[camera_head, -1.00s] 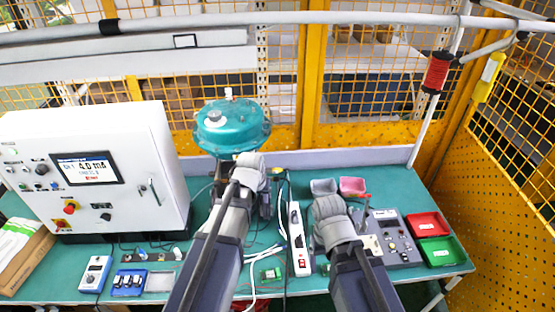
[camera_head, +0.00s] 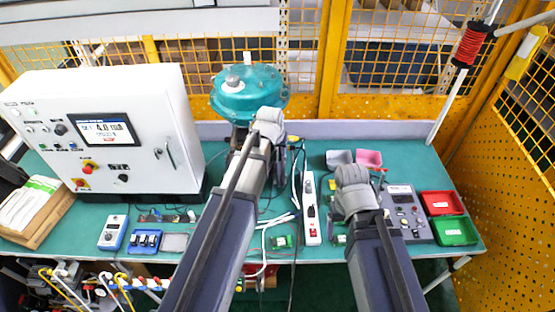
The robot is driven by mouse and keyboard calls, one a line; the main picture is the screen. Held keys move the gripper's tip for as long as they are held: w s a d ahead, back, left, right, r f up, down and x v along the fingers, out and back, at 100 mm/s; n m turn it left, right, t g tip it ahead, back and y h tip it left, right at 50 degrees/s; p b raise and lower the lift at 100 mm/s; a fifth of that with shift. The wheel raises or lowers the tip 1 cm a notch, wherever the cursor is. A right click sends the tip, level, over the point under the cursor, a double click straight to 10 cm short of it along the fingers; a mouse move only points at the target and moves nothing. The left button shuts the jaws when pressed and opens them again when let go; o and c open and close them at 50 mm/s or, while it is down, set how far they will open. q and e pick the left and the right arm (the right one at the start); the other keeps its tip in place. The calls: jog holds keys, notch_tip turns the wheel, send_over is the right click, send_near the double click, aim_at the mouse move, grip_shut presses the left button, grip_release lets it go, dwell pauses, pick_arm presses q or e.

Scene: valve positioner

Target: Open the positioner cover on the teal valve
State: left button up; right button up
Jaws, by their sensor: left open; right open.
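The teal valve (camera_head: 249,92) stands at the back of the bench, left of centre, with its round teal top in full view. Its lower part and the positioner cover are hidden behind my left arm, so I cannot tell how the cover stands. My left gripper (camera_head: 268,118) is in front of the valve's lower right side; its fingers are hard to make out and I see nothing held. I cannot tell whether it touches the valve. My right gripper (camera_head: 353,180) is open over the right half of the bench, well to the right of the valve, and seems empty.
A white control cabinet (camera_head: 110,135) with a screen stands left of the valve. A white power strip (camera_head: 311,210) lies between my arms. Red (camera_head: 441,202) and green (camera_head: 455,231) trays and a grey instrument box (camera_head: 405,208) are at the right. Yellow mesh fencing closes the back and right.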

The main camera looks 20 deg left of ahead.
pick_arm(q)
jog(key=b+x, duration=0.2)
jog(key=x, duration=0.2)
jog(key=shift+b, duration=0.3)
jog(key=shift+s+r, duration=0.1)
grip_shut()
dwell(1.1)
